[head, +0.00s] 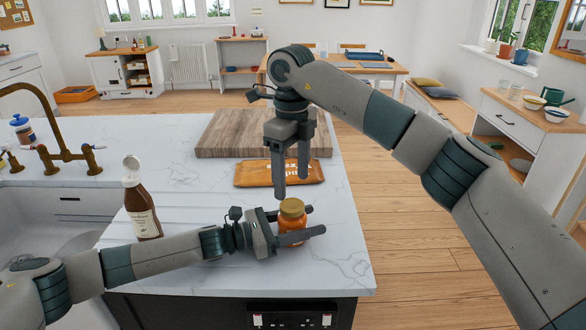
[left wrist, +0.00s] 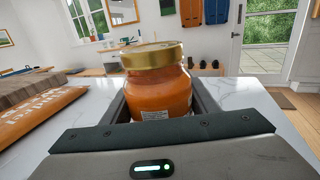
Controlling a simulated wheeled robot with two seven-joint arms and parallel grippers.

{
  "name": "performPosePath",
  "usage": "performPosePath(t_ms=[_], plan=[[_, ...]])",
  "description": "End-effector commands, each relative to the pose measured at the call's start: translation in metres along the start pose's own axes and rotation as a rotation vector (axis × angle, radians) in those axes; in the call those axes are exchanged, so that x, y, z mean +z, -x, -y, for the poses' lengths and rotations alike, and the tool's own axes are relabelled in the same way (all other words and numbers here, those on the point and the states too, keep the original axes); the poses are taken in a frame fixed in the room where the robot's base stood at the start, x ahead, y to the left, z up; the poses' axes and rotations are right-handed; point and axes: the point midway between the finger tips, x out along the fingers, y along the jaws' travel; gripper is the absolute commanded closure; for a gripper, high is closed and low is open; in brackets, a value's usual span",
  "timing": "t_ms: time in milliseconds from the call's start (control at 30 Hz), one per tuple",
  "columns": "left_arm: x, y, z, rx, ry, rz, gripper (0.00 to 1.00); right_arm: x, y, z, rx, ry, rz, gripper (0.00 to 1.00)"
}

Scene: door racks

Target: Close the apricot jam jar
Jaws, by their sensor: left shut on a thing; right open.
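The apricot jam jar (head: 292,220) is orange and stands upright near the counter's front right corner. Its gold lid (head: 292,207) sits on top; in the left wrist view the lid (left wrist: 152,55) looks slightly tilted on the jar (left wrist: 158,92). I cannot tell whether it is screwed down. My left gripper (head: 302,225) comes in from the left, low, and is shut on the jar's body, one finger on each side. My right gripper (head: 292,190) points down just above and behind the lid, open and empty, its fingers apart.
An orange packet (head: 258,174) lies behind the jar, in front of a wooden board (head: 222,135). A brown sauce bottle (head: 143,210) with its cap flipped open stands at the left. The sink and brass tap (head: 62,145) are farther left. The counter right of the jar is clear.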

Motion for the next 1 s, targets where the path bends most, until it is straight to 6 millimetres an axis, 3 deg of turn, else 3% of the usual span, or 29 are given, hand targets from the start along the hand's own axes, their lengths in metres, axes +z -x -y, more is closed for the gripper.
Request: performPosePath(t_ms=[533,733,1000], plan=[[0.000,0.000,-0.001,0.001,0.000,0.000,1.00,-0.002,0.016,0.001,0.001,0.788,-0.001,0.36],[0.000,0.000,-0.001,0.001,0.000,0.000,1.00,-0.003,0.018,0.001,0.003,0.931,0.000,0.36],[0.000,0.000,0.000,0.001,0.000,0.000,1.00,-0.003,0.019,0.001,0.003,0.965,0.000,0.36]])
